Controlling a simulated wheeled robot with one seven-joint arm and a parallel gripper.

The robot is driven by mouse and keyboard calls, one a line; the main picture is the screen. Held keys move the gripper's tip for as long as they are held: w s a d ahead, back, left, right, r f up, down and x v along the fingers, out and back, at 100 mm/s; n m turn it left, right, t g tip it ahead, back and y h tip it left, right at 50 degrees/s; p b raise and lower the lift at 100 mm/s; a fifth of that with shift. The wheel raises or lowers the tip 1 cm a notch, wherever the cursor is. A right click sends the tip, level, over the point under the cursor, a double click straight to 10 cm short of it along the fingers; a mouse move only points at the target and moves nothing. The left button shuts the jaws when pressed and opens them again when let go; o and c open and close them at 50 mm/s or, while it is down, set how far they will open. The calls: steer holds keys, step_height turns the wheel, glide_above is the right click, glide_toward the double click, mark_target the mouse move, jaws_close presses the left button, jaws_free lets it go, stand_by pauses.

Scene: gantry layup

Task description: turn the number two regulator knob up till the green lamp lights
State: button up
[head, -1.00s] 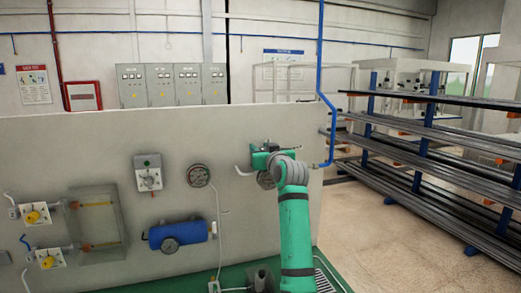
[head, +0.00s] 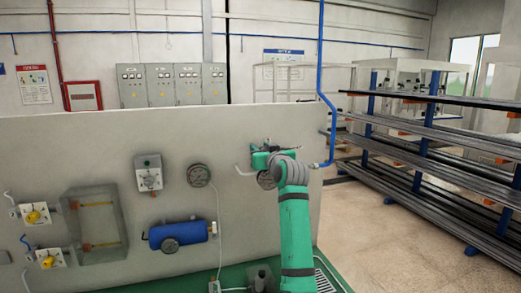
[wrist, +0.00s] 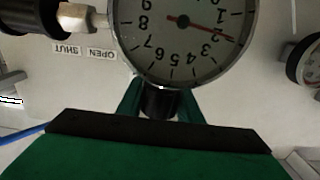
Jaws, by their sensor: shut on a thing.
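A dark round regulator knob (wrist: 160,102) sits just below a round dial gauge (wrist: 205,60) in the wrist view. My gripper (wrist: 160,108) has its green fingers on either side of the knob and is shut on it. The gauge's red needle points near the 2; its numbers appear upside down. In the head view my gripper (head: 262,158) is at the right part of the pale panel, partly hidden by my own arm. I cannot read a number for the knob, and no lit green lamp can be made out.
Labels reading OPEN and SHUT (wrist: 87,51) lie left of the gauge, beside a brass fitting (wrist: 85,19). The panel (head: 90,130) also carries a blue cylinder (head: 178,235), another gauge (head: 199,175) and yellow knobs (head: 33,216). A pipe rack (head: 430,150) stands at right.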

steer(key=o, duration=1)
steer(key=shift+o, duration=0.2)
steer(key=shift+s, duration=0.1)
steer(key=v, duration=1)
steer(key=shift+s, duration=0.25)
